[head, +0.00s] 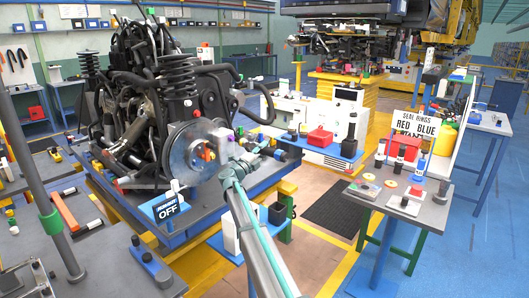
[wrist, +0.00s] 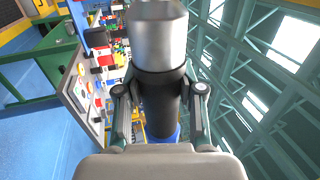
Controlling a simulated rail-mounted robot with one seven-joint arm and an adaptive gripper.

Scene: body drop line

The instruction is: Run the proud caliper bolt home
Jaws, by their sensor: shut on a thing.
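My gripper (wrist: 161,92) is shut on a thick round tool (wrist: 158,35) with a silver end and a dark grip, in the wrist view. In the head view my gripper (head: 243,166) is just right of the shiny brake disc (head: 186,152) on the drive unit. A pale block-like part (head: 223,144) shows between disc and gripper; I cannot tell whether it is the tool's end.
The drive unit (head: 135,95) stands on a blue-edged platform (head: 180,238). A sign reading OFF (head: 168,208) stands in front of the disc.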

